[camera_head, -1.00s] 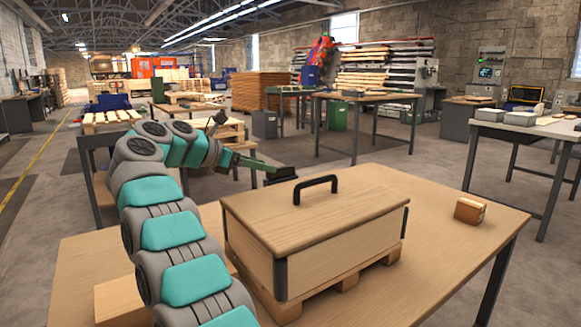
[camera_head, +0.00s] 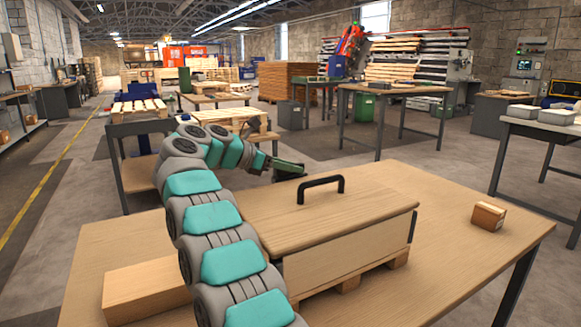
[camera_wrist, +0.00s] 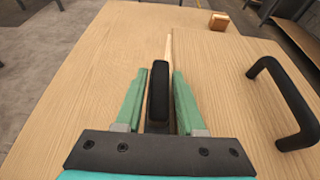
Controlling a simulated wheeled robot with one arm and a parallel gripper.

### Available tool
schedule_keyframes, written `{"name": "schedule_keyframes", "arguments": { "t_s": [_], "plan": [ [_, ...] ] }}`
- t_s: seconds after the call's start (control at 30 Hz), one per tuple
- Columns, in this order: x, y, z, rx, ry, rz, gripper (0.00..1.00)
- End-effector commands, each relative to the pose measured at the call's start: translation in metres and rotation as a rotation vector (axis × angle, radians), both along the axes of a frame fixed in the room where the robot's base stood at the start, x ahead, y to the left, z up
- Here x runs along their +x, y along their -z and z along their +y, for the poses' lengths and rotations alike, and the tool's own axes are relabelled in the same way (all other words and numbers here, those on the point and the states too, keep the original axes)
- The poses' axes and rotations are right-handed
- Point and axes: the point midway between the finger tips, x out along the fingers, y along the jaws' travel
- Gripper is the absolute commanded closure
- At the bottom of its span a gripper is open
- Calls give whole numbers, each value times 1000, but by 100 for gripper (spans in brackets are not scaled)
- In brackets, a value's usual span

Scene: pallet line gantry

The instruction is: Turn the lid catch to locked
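A wooden box with a flat wooden lid (camera_head: 335,217) sits on a small pallet on the workbench. A black handle (camera_head: 320,183) stands up from the lid; it also shows at the right of the wrist view (camera_wrist: 283,95). The catch (camera_wrist: 158,92) is a black upright bar beside the lid's edge, seen in the wrist view. My gripper (camera_wrist: 159,75) has its green fingers apart, one on each side of the catch. A gap shows at the left finger; contact at the right finger is unclear. In the head view my gripper (camera_head: 290,168) is beyond the lid's far edge, its tips hard to make out.
A small cardboard box (camera_head: 488,216) stands on the right of the workbench (camera_head: 430,255). A wooden block (camera_head: 145,288) lies at its left, beside my arm. The bench between the lid and the cardboard box is clear. Other tables stand farther back.

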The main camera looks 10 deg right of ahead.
Motion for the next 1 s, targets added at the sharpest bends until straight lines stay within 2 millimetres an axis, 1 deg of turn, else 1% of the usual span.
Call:
{"name": "schedule_keyframes", "arguments": {
  "t_s": [0.03, 0.3, 0.33, 0.77, 1.0],
  "plan": [
    [0, 0, 0, 0, 0, 0, 68],
    [0, 0, 0, 0, 0, 0, 99],
    [0, 0, 0, 0, 0, 0, 100],
    [0, 1, 1, 0, -9, -1, 100],
    [-1, 5, 1, 1, -71, -2, 100]
  ]
}}
